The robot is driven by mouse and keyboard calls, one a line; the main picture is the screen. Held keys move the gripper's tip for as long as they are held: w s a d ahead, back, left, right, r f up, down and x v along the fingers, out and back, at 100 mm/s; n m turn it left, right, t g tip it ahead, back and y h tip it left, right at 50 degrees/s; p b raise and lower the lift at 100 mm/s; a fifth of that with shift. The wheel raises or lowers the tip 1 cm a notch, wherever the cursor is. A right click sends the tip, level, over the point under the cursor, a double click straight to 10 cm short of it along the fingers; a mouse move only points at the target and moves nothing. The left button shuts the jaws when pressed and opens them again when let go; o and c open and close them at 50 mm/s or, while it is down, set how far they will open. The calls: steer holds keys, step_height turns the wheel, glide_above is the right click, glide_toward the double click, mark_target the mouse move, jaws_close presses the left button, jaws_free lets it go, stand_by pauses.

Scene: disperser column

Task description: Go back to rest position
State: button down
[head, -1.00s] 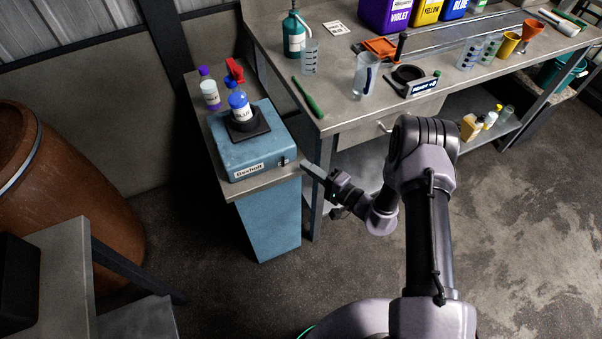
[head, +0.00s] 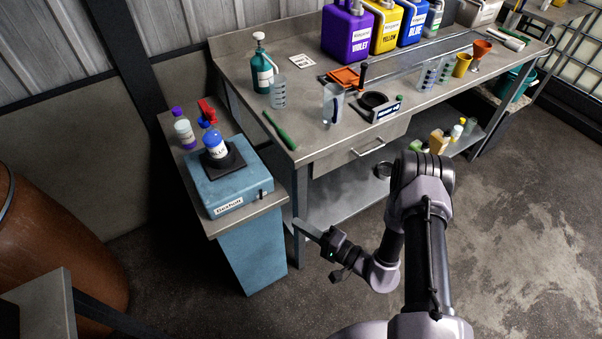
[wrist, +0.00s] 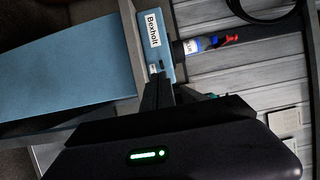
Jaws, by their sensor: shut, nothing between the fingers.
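My gripper (head: 298,224) is shut and empty. It is in front of the workbench's near left leg, just right of the blue stand's edge in the head view. In the wrist view its closed fingers (wrist: 157,88) point towards the blue Bexholt machine (wrist: 152,30). In the head view the blue machine (head: 216,198) sits on top of the stand (head: 252,250), with a blue-labelled bottle (head: 214,143) upright on its black pad. I cannot tell from the wrist view how far the fingertips are from the machine.
The workbench (head: 320,146) carries jugs, beakers and a green tool (head: 279,130). A white bottle with a purple cap (head: 183,130) and a red-topped item (head: 207,110) stand behind the machine. A brown barrel (head: 50,250) is at left. Floor is open at right.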

steer(key=s+a+r+n+g+y, duration=0.15)
steer(key=r+g, duration=0.25)
steer(key=r, duration=0.4)
steer(key=s+a+r+n+g+y, duration=0.1)
steer(key=a+r+n+g, duration=0.2)
steer(key=r+g, duration=0.35)
steer(key=s+r+n+g+h, duration=0.25)
steer(key=s+r+h, duration=0.25)
steer(key=s+r, duration=0.45)
steer(key=s+d+r+m+t+h, duration=0.2)
steer(key=s+d+r+t+h, duration=0.1)
steer(key=d, duration=0.4)
steer(key=s+d+r+m+t+h, duration=0.2)
steer(key=s+d+r+t+h, duration=0.2)
steer(key=d+r+h, duration=0.3)
steer(key=shift+d+r+t, duration=0.15)
steer(key=shift+d+t, duration=0.15)
steer(key=shift+t, duration=0.4)
